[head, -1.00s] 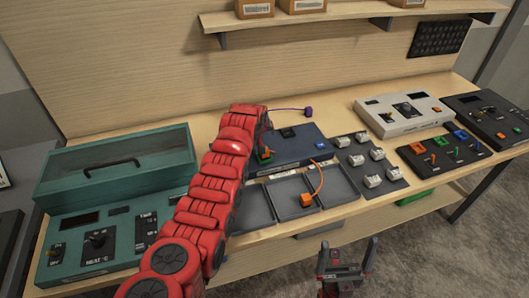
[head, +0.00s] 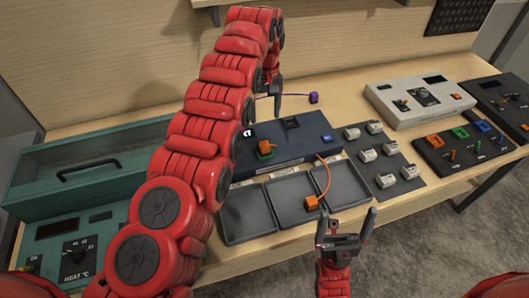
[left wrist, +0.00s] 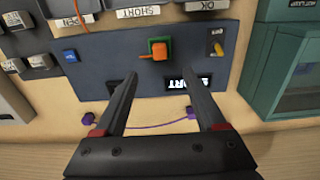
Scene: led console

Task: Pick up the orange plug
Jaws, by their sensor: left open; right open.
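An orange plug (head: 311,202) on an orange cable lies at the middle tray's right edge. A second orange block sits in a green socket (head: 265,150) on the dark blue console (head: 308,136); this orange block (left wrist: 159,50) also shows in the left wrist view, ahead of my fingers. My left gripper (head: 272,92) is open and empty above the console's back edge; the same gripper (left wrist: 165,88) shows its spread fingers in the left wrist view. My right gripper (head: 345,213) is open and empty in front of the table, apart from the plug.
A purple cable with a purple end (head: 314,98) lies behind the console. White switches (head: 367,154) stand on a panel right of the trays. A teal box (head: 95,165) is at left, a white device (head: 420,100) at right. My left arm hides part of the table.

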